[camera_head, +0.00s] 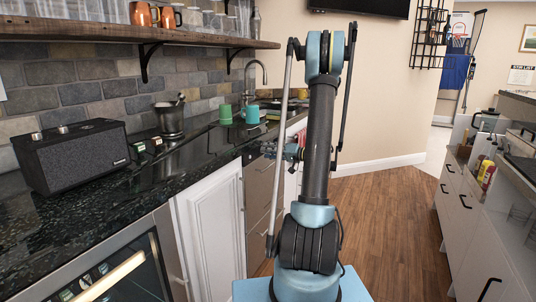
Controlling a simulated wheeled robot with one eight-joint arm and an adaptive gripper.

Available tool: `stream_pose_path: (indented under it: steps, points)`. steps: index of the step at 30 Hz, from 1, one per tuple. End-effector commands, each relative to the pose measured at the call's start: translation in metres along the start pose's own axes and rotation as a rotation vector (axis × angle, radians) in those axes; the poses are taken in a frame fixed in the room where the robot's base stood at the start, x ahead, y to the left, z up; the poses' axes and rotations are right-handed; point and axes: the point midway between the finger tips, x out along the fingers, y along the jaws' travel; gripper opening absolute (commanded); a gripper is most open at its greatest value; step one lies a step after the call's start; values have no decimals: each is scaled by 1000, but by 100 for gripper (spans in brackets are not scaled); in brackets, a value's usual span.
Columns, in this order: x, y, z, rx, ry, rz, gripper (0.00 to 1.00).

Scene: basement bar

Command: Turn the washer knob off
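I see no washer and no washer knob that I can make out in the head view. My arm rises from the bottom centre and bends at a blue joint near the top. What looks like my gripper (275,151) is small and partly hidden behind the upright arm link, in front of the counter's drawer fronts. Its fingers are too small to tell open from shut, and I see nothing held in it.
A dark stone counter (98,215) runs along the left, with a black speaker (72,160), a metal cup (170,120) and green cups (225,114). A glass-door appliance (125,272) is below. Wooden floor (395,215) is clear right of my arm, before cabinets (462,205).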

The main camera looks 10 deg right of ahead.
Motion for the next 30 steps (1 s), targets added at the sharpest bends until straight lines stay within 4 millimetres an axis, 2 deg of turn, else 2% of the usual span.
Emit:
stream_pose_path:
  steps: [9,15,21,30]
  points:
    - [-42,1,0,0,3,3,34]
    - [-62,1,1,0,0,2,34]
    - [-71,1,1,0,0,2,34]
    - [-72,1,1,0,-1,1,34]
